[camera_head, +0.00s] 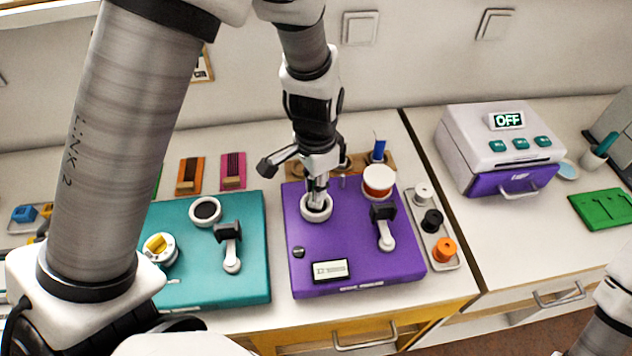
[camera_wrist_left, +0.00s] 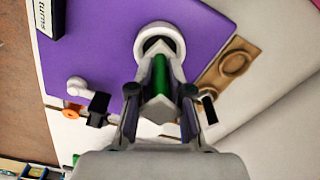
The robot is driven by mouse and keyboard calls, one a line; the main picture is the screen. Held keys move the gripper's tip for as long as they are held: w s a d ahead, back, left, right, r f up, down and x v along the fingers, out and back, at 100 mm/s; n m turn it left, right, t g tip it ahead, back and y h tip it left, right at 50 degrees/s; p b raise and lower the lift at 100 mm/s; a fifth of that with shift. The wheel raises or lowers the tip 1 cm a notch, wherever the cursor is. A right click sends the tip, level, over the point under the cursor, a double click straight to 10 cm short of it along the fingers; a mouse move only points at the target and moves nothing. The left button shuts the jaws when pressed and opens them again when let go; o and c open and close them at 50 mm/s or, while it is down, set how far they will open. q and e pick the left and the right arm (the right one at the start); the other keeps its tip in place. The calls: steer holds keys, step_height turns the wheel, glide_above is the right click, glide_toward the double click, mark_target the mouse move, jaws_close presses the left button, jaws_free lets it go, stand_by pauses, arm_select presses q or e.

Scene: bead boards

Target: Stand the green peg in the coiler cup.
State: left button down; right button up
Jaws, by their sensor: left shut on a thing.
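My left gripper (camera_head: 317,192) points down over the white round cup (camera_head: 316,209) on the purple board (camera_head: 350,245). It is shut on the green peg, which shows in the left wrist view (camera_wrist_left: 160,72) between the fingers. The peg's far end lines up with the opening of the cup, also in the left wrist view (camera_wrist_left: 147,32). I cannot tell whether its tip is inside the cup or just above it. In the head view the fingers hide the peg. My right gripper is out of view.
A black-and-white crank (camera_head: 385,228) and an orange-and-white spool (camera_head: 378,182) stand on the purple board. The teal board (camera_head: 200,270) is at the left. A tray of small spools (camera_head: 450,262) is at the right, before the white-and-purple machine (camera_head: 490,150).

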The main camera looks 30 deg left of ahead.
arm_select(q)
steer(key=shift+f, duration=0.3)
stand_by(0.4)
steer(key=c, duration=1)
jaws_free()
steer(key=shift+r, duration=0.1)
step_height(320, 180, up, 7)
steer(key=p, duration=0.6)
steer(key=shift+p, duration=0.4)
